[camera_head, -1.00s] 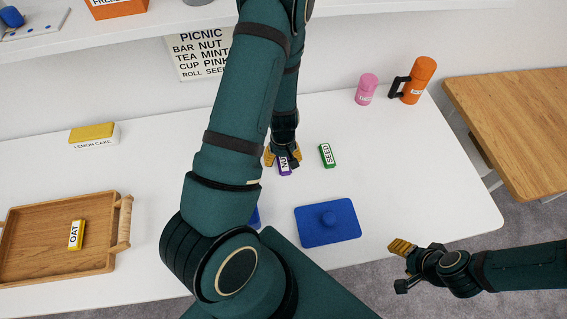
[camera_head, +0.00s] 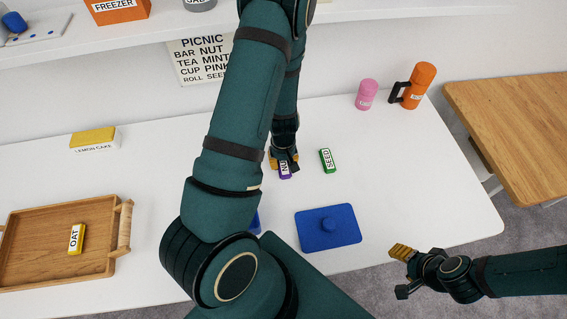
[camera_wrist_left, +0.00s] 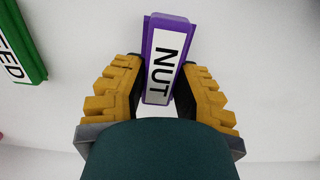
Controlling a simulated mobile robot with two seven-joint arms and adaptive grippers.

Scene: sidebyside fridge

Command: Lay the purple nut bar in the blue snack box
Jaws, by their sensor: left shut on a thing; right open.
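The purple nut bar (camera_head: 285,171) is on the white table in the head view, partly covered by my left gripper (camera_head: 284,160). In the left wrist view the nut bar (camera_wrist_left: 165,60) sits between the two yellow fingers of my left gripper (camera_wrist_left: 160,85), which is shut on it. Its NUT label shows. My right gripper (camera_head: 402,271) is open and empty off the table's front edge.
A green seed bar (camera_head: 327,161) lies right of the nut bar. A wooden tray (camera_head: 100,262) with a yellow oat bar (camera_head: 76,239) is at left. A lemon cake box (camera_head: 95,138), pink cup (camera_head: 367,94) and orange flask (camera_head: 418,85) stand further back.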

